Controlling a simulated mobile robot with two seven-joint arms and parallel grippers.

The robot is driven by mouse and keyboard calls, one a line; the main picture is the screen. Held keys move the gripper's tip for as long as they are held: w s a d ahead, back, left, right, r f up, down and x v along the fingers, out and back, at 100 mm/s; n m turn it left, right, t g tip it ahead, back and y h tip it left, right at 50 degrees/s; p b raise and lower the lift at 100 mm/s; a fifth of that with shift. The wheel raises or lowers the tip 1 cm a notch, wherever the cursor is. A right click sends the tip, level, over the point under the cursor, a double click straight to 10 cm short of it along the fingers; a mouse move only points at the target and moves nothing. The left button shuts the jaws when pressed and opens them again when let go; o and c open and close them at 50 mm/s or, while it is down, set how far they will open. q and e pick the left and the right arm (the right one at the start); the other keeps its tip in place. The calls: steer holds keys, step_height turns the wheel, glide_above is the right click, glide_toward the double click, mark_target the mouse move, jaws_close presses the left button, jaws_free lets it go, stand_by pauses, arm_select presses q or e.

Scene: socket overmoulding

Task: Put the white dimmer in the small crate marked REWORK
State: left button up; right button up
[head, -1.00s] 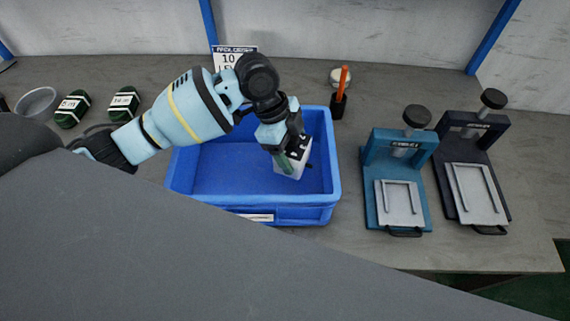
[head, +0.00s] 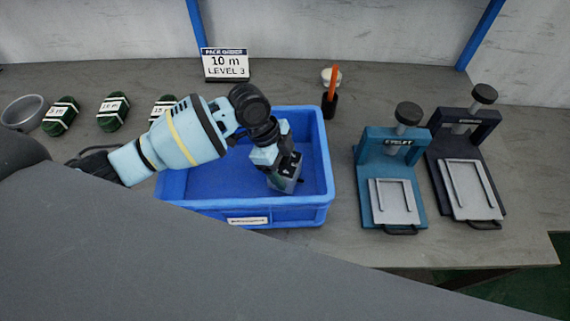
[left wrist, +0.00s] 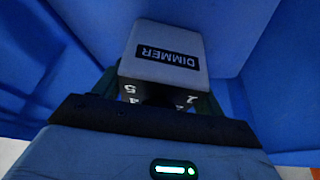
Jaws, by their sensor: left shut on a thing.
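The white dimmer (left wrist: 165,50) shows in the left wrist view with the word DIMMER on its face and digits along its edge. My left gripper (left wrist: 160,88) is shut on it, with a finger at each side. In the head view the dimmer (head: 287,184) looks grey in shadow and is held low inside the blue crate (head: 180,206), in its right half. Whether it touches the crate floor I cannot tell. The crate has a white label (head: 248,221) on its front, too small to read. My right gripper is not in view.
A teal press (head: 380,160) and a dark press (head: 440,150) stand right of the crate. A black holder with an orange-handled tool (head: 331,92) stands behind it. Green coils (head: 112,111), a grey bowl (head: 22,112) and a pack order sign (head: 225,65) are at the back left.

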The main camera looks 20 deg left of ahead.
arm_select(q)
steer(key=o, duration=1)
steer(key=shift+f, duration=0.1)
steer(key=v, duration=1.2)
steer(key=shift+p, duration=0.4)
